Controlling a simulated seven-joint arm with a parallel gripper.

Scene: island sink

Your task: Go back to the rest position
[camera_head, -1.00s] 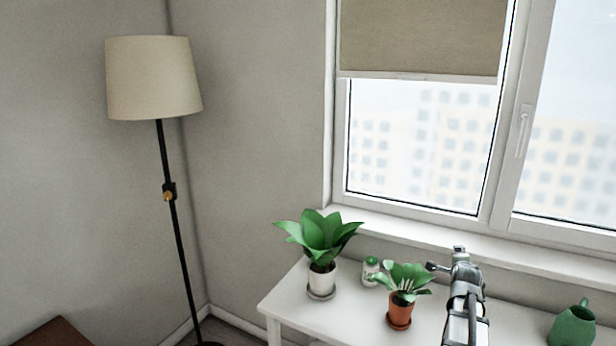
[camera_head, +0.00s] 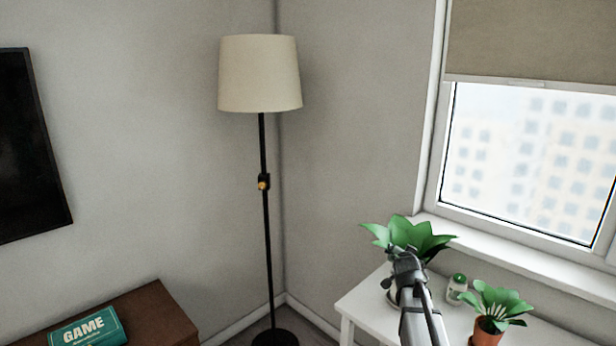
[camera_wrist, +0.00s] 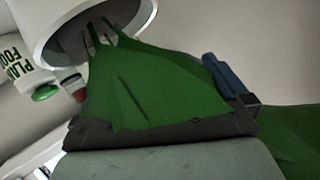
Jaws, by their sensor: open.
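My gripper (camera_head: 405,262) is raised over the white table's left end in the head view, in front of the leafy plant (camera_head: 418,237) in its white pot. The arm hides most of that pot. In the wrist view my gripper (camera_wrist: 150,82) is open, its two fingers spread to either side. Green leaves (camera_wrist: 150,88) fill the space beyond and between them. The white pot (camera_wrist: 62,30) shows at the top of that view. I cannot tell whether the leaves touch the gripper.
A plant food bottle (camera_head: 457,289) and a small plant in a terracotta pot (camera_head: 488,328) stand on the white table (camera_head: 362,306). A floor lamp (camera_head: 260,75) stands in the corner. A brown cabinet (camera_head: 150,312) holds a green game box (camera_head: 87,328). A dark screen (camera_head: 30,150) hangs left.

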